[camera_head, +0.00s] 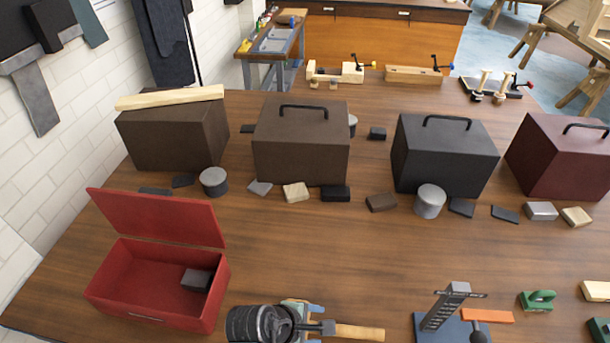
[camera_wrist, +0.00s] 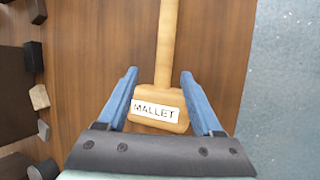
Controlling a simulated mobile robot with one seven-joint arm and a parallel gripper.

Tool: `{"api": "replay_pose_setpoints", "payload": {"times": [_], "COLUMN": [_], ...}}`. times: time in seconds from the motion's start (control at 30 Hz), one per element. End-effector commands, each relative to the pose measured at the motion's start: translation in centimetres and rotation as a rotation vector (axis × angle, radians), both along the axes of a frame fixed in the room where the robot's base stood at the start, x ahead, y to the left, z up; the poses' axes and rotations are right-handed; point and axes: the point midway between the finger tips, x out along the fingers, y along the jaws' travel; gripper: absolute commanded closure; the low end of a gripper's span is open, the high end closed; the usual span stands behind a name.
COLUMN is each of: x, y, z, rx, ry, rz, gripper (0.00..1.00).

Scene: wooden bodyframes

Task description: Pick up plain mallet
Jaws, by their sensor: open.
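The plain mallet (camera_wrist: 157,103) lies on the wooden table in the wrist view, its pale wooden head bearing a white MALLET label. Its handle (camera_wrist: 167,40) runs away toward the top of the view. My gripper (camera_wrist: 159,72) is open, with one blue finger on each side of the mallet head. Gaps show between the head and both fingers. In the head view my gripper (camera_head: 303,318) is low at the bottom edge, partly hidden by my arm. A pale wooden handle (camera_head: 360,332) sticks out to its right; the mallet head cannot be made out there.
An open red box (camera_head: 157,240) stands to the left. Several dark cases (camera_head: 300,150) and small blocks (camera_head: 381,203) line the back. A grey stand on a blue base (camera_head: 425,328), an orange-handled tool (camera_head: 487,316) and a green tool (camera_head: 538,300) are to the right.

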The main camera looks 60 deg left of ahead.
Motion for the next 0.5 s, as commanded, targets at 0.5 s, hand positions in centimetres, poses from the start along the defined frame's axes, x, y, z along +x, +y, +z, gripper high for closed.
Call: {"api": "replay_pose_setpoints", "payload": {"times": [0.5], "x": [2.4], "y": [-0.8], "z": [-4.1], "rx": [0.001], "ry": [0.0], "rz": [-0.001], "gripper": [0.33]}}
